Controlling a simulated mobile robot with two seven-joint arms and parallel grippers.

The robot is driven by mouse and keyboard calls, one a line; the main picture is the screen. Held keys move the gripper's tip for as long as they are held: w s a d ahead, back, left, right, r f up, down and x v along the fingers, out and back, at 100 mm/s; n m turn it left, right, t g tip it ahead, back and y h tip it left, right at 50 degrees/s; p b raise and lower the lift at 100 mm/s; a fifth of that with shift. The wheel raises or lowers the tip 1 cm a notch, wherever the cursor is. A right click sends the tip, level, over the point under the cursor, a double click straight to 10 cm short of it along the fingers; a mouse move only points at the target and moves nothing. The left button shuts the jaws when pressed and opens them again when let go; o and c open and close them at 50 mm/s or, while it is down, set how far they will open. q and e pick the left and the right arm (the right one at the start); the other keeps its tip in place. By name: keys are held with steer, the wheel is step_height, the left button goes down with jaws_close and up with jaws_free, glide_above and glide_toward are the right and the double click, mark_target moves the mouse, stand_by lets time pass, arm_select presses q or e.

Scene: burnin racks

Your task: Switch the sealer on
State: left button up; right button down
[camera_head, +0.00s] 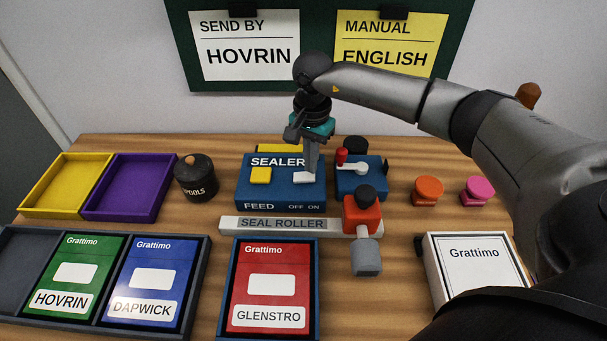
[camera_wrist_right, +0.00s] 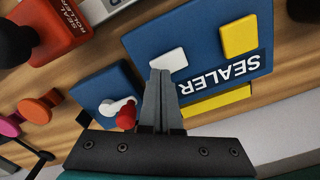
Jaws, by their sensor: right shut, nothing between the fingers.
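The sealer (camera_head: 280,190) is a blue box on the table with a yellow FEED button (camera_head: 260,175) on its left. A white switch (camera_head: 303,179) is on its right, above the OFF and ON labels. My right gripper (camera_head: 311,168) is shut and empty, pointing down with its fingertips at the switch. In the right wrist view the fingertips (camera_wrist_right: 160,75) overlap the edge of the white switch (camera_wrist_right: 173,59) on the sealer (camera_wrist_right: 195,40). I cannot tell whether they touch it, or which way the switch is set. My left gripper is not in view.
A blue unit with a red-knobbed lever (camera_head: 342,157) stands close to the sealer's right. The seal roller (camera_head: 280,224) and its red handle block (camera_head: 362,215) lie in front. A dark pot (camera_head: 196,178) stands left. Yellow (camera_head: 35,205) and purple (camera_head: 97,210) trays are farther left.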

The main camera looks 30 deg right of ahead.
mark_target(310, 176)
steer(key=shift+f+b, duration=0.7)
steer(key=shift+f, duration=0.25)
steer(key=shift+s, duration=0.1)
steer(key=shift+r+p, duration=2.5)
steer(key=shift+r, duration=1.05)
